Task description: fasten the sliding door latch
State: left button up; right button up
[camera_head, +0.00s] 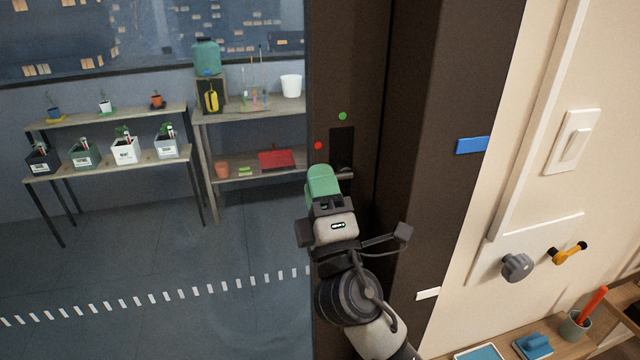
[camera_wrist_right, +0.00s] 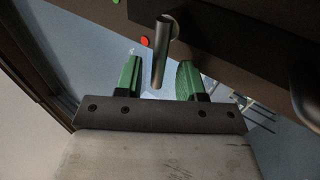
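The sliding door (camera_head: 343,60) has a dark frame around glass. Its latch has a black recessed plate (camera_head: 342,145) with a short lever (camera_head: 345,175) at the lower end, partly hidden behind my right gripper. A green dot (camera_head: 343,116) is above the plate and a red dot (camera_head: 318,146) is to its left. My right gripper (camera_head: 322,178) is at the lever, its green fingers open. In the right wrist view the grey lever (camera_wrist_right: 160,48) reaches down between the two spread fingers (camera_wrist_right: 158,72), with gaps on both sides. My left gripper is not in view.
Right of the door are a dark post (camera_head: 440,90) with a blue tag (camera_head: 472,145), a light switch (camera_head: 573,140), wall hooks (camera_head: 517,266) and a low shelf (camera_head: 500,345). Plant shelves (camera_head: 110,160) show through the glass. A grey rounded part (camera_wrist_right: 305,95) is at the right wrist view's edge.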

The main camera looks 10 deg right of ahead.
jog(key=b+v, duration=0.4)
jog(key=v, duration=0.6)
jog(key=shift+s+b, duration=0.4)
jog(key=shift+f, duration=0.2)
